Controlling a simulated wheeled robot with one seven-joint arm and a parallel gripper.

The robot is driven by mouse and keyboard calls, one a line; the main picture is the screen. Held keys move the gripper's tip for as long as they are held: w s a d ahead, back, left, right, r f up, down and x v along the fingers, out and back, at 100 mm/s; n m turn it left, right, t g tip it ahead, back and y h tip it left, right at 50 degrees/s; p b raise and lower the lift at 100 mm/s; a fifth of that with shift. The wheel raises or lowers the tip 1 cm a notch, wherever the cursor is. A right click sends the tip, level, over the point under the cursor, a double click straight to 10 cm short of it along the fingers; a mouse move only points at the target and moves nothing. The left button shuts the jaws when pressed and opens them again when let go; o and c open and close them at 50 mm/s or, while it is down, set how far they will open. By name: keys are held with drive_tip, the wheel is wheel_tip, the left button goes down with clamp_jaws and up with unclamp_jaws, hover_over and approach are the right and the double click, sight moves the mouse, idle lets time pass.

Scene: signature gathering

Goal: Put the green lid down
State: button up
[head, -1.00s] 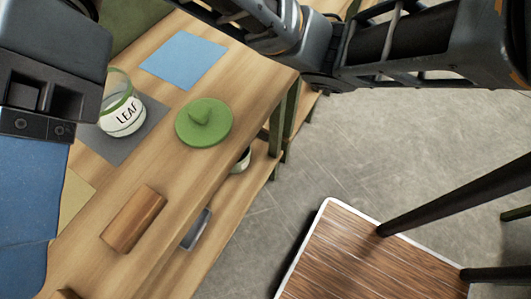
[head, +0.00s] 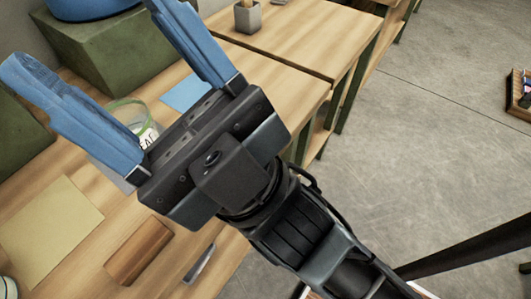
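My gripper (head: 90,38) crosses the middle of the head view, its two blue fingers spread wide with nothing between them. The green lid does not show now; my gripper's body covers part of the tabletop. A glass jar (head: 122,110) with a green rim and a partly covered white label stands on the wooden table (head: 60,185), behind the left finger. Its mouth looks open. A grey mat under it is mostly hidden.
A blue sheet (head: 187,92) lies behind my gripper and a yellow sheet (head: 48,230) at left. A wooden block (head: 138,250) lies near the table's front edge. Green boxes (head: 120,42) stand at the back. A grey cup (head: 248,16) is on the far table.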

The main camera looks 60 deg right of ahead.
drive_tip(key=s+d+f+m+g+h, duration=0.2)
drive_tip(key=d+f+m+g+h, duration=0.1)
drive_tip(key=f+m+h, duration=0.3)
drive_tip(key=s+d+f+m+g+h, duration=0.2)
drive_tip(key=f+m+h, duration=0.2)
drive_tip(key=f, duration=0.4)
drive_tip(key=s+d+f+m+g, duration=0.1)
drive_tip(key=s+d+f+g, duration=0.2)
drive_tip(key=s+f, duration=0.3)
drive_tip(key=s+d+f+m+g, duration=0.1)
drive_tip(key=s+d+f+g, duration=0.2)
drive_tip(key=s+f+g, duration=0.2)
drive_tip(key=shift+s+f+h, duration=0.4)
drive_tip(key=shift+s+f, duration=0.3)
drive_tip(key=shift+f, duration=0.05)
